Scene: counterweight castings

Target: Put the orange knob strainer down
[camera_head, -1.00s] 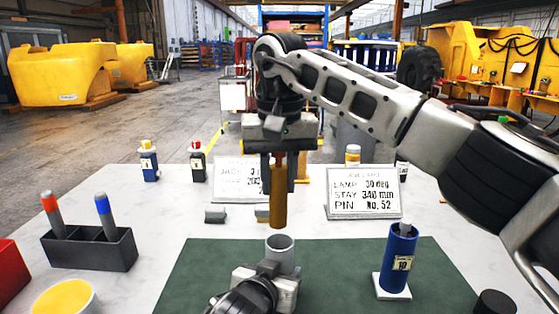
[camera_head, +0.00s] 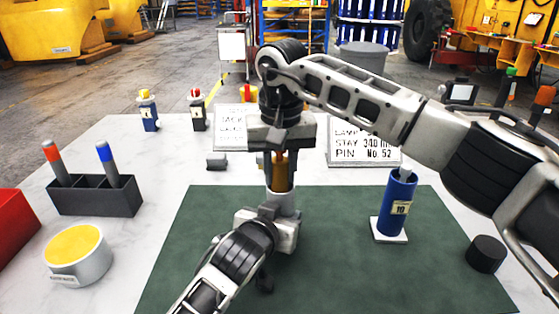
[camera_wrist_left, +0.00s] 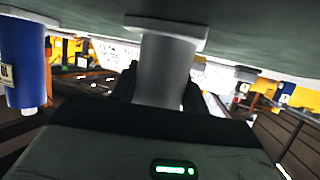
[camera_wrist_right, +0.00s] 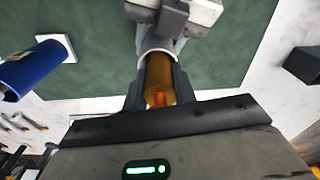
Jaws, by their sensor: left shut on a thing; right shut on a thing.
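The orange knob strainer is an amber-brown tube (camera_head: 281,170); an orange knob shows on its end in the right wrist view (camera_wrist_right: 160,99). My right gripper (camera_head: 281,184) is shut on it, holding it upright from above. Its lower end is at the mouth of a grey cylindrical housing (camera_head: 283,202) and looks inside the rim in the right wrist view; the depth is hidden. The housing stands on the green mat on a square base, seen in the left wrist view (camera_wrist_left: 167,70). My left gripper (camera_head: 272,222) is shut around the housing.
A blue cylinder (camera_head: 396,200) marked 10 stands to the right, with a black round piece (camera_head: 486,253) beyond. Left are a dark holder (camera_head: 95,197), a yellow-topped pot (camera_head: 77,255) and a red bin (camera_head: 14,222). Signs (camera_head: 365,148) stand behind. The green mat (camera_head: 340,260) has free room.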

